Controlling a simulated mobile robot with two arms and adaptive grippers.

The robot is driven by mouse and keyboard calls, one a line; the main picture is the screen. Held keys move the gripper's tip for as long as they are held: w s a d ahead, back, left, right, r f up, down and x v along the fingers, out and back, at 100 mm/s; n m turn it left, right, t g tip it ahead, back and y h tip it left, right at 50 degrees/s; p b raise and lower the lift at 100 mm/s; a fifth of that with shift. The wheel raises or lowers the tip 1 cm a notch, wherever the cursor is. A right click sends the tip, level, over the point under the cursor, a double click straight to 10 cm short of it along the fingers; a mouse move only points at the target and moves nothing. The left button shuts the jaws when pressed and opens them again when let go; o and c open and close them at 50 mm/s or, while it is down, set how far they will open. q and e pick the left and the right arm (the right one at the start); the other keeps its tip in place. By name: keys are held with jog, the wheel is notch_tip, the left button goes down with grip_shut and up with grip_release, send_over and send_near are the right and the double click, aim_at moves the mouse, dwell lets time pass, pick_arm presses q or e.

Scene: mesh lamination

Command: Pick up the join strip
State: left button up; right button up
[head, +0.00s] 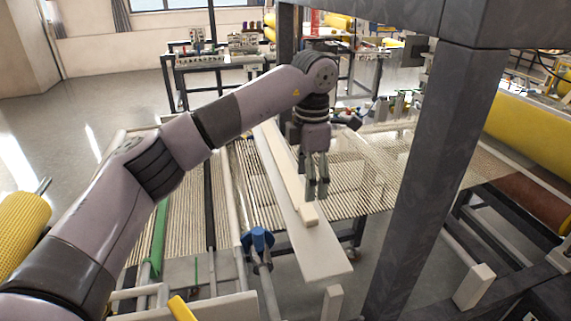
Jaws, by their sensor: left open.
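A long pale strip (282,172), which looks like the join strip, lies lengthwise on a wider white board (325,257) in the middle of the head view. Its near end shows just below my gripper. My left gripper (317,192) points down over the near part of the strip, with its fingers apart. The fingers overlap the strip's right side in the picture; I cannot tell whether they touch it or stand around it. My right gripper is not in view.
A dark metal post (425,165) stands close on the right of my left gripper. Mesh (350,180) spreads behind and beside the board. A blue clamp-like part (257,240) sits left of the board. Yellow rolls (525,128) lie at the right.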

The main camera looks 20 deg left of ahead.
aim_at(309, 212)
pick_arm(q)
notch_tip(309, 212, down, 4)
jog(key=shift+w+r+p, duration=0.1)
jog(key=shift+r+p, duration=0.15)
jog(key=shift+p, duration=0.15)
jog(key=shift+f+p, duration=0.45)
jog(key=shift+p, duration=0.05)
notch_tip(309, 212, down, 4)
jog(key=shift+w+d+r+p, duration=0.1)
jog(key=shift+d+r+p, duration=0.1)
jog(key=shift+p, duration=0.8)
jog(key=shift+f, duration=0.45)
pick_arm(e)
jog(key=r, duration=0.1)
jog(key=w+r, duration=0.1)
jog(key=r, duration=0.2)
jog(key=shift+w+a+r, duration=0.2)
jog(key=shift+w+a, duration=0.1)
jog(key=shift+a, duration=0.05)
pick_arm(q)
jog(key=c, duration=1.3)
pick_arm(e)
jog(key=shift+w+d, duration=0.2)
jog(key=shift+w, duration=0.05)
